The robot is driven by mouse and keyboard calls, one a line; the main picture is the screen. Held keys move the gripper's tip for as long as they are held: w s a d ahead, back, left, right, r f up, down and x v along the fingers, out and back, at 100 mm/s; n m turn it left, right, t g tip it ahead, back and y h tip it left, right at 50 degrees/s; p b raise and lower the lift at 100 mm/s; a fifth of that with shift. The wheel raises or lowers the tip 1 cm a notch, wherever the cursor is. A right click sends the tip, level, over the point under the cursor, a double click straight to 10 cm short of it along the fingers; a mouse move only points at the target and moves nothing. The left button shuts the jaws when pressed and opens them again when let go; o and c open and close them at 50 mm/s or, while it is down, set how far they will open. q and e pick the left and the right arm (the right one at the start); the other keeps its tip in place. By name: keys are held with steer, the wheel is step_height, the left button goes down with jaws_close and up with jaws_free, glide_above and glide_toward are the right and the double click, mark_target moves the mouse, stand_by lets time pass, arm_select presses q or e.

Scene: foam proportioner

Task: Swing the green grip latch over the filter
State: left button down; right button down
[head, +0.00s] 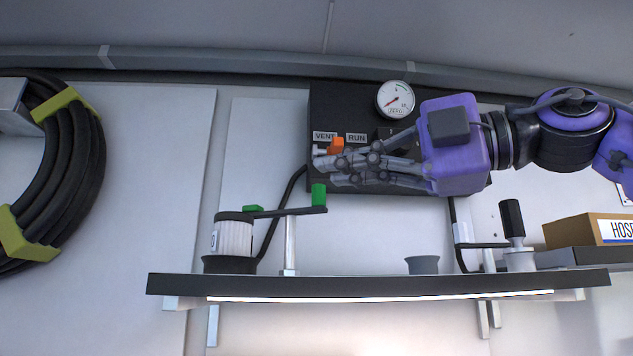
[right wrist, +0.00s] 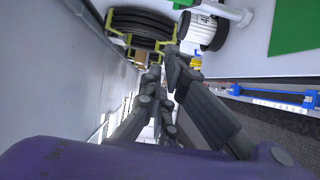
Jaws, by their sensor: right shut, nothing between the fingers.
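The green grip (head: 319,195) stands upright on the right end of a dark latch bar (head: 290,212). The bar sits on a thin pale post (head: 289,245), and its left end, by a small green piece (head: 253,209), reaches the filter's top right edge. The filter (head: 233,238) is a white ribbed cylinder with a dark top, upright in a dark cup on the shelf. It also shows in the right wrist view (right wrist: 206,30). My right gripper (head: 318,165) is shut and empty, above the green grip, its fingers pointing left. My left gripper is not in view.
A black panel (head: 345,100) with a gauge (head: 395,100) and an orange lever (head: 336,146) is behind my right gripper. An empty grey cup (head: 422,265) and a black-handled lever (head: 512,220) are on the shelf (head: 380,284). A hose coil (head: 80,165) hangs left.

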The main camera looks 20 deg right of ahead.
steer(key=w+a, duration=0.1)
steer(key=w, duration=0.5)
steer(key=shift+w+a, duration=0.15)
steer(key=shift+a, duration=0.05)
steer(key=shift+a, duration=0.1)
stand_by(0.3)
